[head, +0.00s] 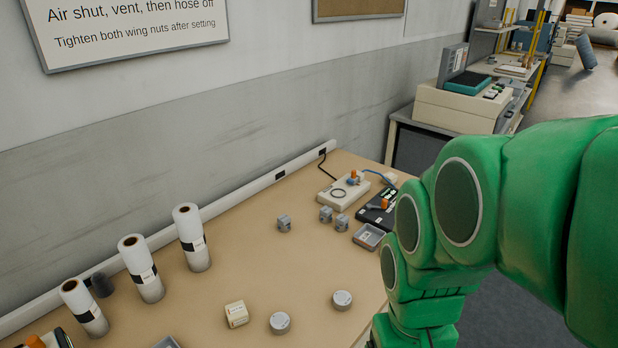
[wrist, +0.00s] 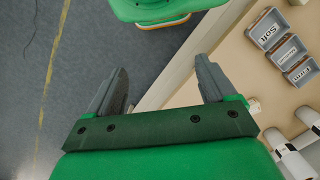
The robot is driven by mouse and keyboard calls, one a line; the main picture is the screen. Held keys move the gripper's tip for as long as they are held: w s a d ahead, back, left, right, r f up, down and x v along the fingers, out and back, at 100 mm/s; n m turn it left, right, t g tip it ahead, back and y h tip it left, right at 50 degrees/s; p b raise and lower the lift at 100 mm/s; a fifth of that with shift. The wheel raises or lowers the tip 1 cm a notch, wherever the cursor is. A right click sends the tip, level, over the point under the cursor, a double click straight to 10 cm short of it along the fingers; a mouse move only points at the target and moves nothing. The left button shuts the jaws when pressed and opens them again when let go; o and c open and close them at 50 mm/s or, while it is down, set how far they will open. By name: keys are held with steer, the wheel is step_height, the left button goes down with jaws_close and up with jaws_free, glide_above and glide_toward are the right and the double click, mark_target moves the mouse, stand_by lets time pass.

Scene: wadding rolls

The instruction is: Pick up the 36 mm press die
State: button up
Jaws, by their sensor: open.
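Several small grey metal pieces stand on the bench in the head view: one apart (head: 284,223) and a pair to its right (head: 326,214) (head: 341,222). Their markings are too small to read, so I cannot tell which is the 36 mm press die. My gripper (wrist: 163,82) is open and empty in the wrist view, with its fingers wide apart over the bench's edge and the floor. It is not seen in the head view. No press die is between the fingers.
White rolls (head: 193,238) stand along the wall at left. Two round grey tins (head: 280,322) (head: 342,299) and a cream block (head: 237,314) lie near the front. A device with an orange knob (head: 343,194) and a grey tray (head: 369,237) are at right. Labelled trays (wrist: 267,28) show in the wrist view.

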steer(key=n+t, duration=0.2)
steer(key=n, duration=0.2)
glide_above(343, 298)
steer(key=f, duration=1.2)
steer(key=s+f, duration=0.1)
steer(key=f, duration=0.5)
steer(key=shift+w+f, duration=0.45)
steer(key=shift+f, duration=1.8)
steer(key=shift+w+f, duration=0.1)
steer(key=shift+f, duration=1.8)
steer(key=c, duration=1.4)
steer(key=shift+r, duration=0.1)
